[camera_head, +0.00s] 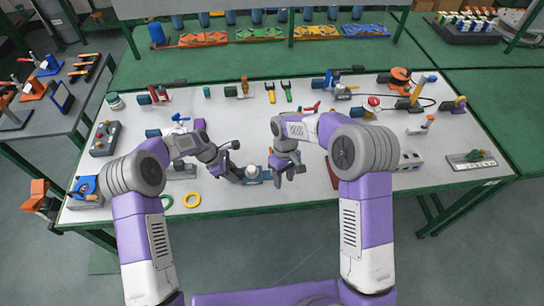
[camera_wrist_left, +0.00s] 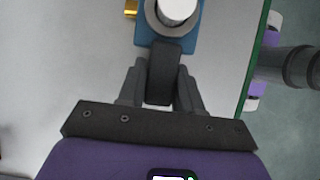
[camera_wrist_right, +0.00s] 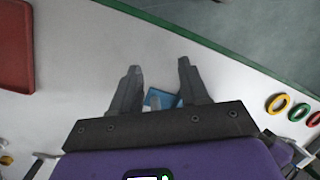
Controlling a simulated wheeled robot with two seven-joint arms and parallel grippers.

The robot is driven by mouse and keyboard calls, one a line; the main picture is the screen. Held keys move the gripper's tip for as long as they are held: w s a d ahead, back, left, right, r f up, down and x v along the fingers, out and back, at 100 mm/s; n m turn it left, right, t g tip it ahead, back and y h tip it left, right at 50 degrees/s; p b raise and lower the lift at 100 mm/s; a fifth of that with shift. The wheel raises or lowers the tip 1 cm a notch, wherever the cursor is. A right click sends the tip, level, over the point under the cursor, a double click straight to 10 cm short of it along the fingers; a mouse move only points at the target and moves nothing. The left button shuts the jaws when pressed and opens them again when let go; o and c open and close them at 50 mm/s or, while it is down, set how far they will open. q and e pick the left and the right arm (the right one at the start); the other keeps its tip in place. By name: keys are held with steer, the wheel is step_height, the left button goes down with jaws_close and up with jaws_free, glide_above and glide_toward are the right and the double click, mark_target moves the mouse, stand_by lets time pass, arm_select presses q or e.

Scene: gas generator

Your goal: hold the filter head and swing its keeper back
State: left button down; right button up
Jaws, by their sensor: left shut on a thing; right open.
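The filter unit is a white round cap (camera_head: 252,170) on a blue base (camera_head: 265,175) near the table's front edge. In the left wrist view, the white cap (camera_wrist_left: 175,8) sits in a grey ring on the blue base (camera_wrist_left: 200,22), with a dark grey block (camera_wrist_left: 163,75) sticking out. My left gripper (camera_wrist_left: 162,82) is shut on this block. A small brass piece (camera_wrist_left: 131,8) shows beside the base; I cannot tell if it is the keeper. My right gripper (camera_head: 286,170) is open and empty, right of the unit. Its wrist view shows part of the blue base (camera_wrist_right: 160,98) beyond the open fingers (camera_wrist_right: 157,82).
Yellow (camera_head: 192,199) and green (camera_head: 167,202) rings lie at the left front of the white table (camera_head: 230,205). A red tray (camera_wrist_right: 15,45) lies in the right wrist view. Several tools and fittings stand along the back. The green table edge runs close in front of the unit.

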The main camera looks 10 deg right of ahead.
steer(key=w+a+r+n+t, duration=0.1)
steer(key=w+r, duration=0.1)
steer(key=r, duration=0.1)
steer(key=w+a+r, duration=0.1)
steer(key=w+r, duration=0.1)
steer(key=r, duration=0.1)
steer(key=w+r+n+t, duration=0.1)
steer(key=w+r, duration=0.2)
steer(key=shift+w+a+n+t, duration=0.1)
steer(key=shift+a+n+t, duration=0.2)
steer(key=shift+a, duration=0.1)
steer(key=shift+f, duration=4.3)
jaws_close()
